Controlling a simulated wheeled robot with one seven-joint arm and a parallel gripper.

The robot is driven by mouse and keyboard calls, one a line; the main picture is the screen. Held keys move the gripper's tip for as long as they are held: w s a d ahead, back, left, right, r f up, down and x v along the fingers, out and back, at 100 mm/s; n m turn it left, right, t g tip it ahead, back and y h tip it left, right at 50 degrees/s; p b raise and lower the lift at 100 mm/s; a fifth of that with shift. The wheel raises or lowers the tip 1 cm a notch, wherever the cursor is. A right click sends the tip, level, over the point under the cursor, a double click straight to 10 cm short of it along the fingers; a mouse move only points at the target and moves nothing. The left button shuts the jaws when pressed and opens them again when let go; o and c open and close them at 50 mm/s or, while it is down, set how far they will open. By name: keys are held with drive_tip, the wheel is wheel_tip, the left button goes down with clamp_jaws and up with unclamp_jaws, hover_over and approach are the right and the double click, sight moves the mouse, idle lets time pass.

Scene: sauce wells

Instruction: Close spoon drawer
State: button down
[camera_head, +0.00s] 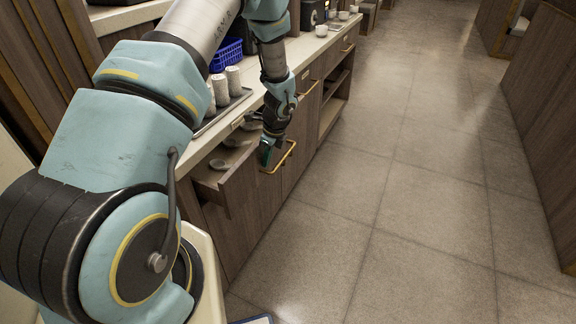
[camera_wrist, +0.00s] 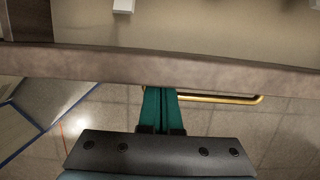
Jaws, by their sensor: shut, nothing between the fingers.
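The spoon drawer (camera_head: 238,166) stands pulled out from the wooden counter in the head view, with several dark, spoon-like utensils (camera_head: 220,165) inside. Its brass handle (camera_head: 287,160) is on the outer face. In the wrist view the drawer's front panel (camera_wrist: 70,62) runs across the picture, with its beige inside above it. My gripper (camera_head: 266,154) is at the drawer front beside the handle. In the wrist view its green fingers (camera_wrist: 162,92) are together and empty, their tips at the panel's outer side. The handle (camera_wrist: 220,98) passes behind them; I cannot tell whether they touch.
On the counter are light cups (camera_head: 233,80) on a tray, a blue basket (camera_head: 227,55) and white cups (camera_head: 321,30). An open shelf (camera_head: 333,105) lies farther along. The tiled floor (camera_head: 400,200) to the right is clear. A wooden partition (camera_head: 535,100) stands at far right.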

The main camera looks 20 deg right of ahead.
drive_tip(key=w+a, duration=0.4)
drive_tip(key=a, duration=0.1)
drive_tip(key=shift+w, duration=0.35)
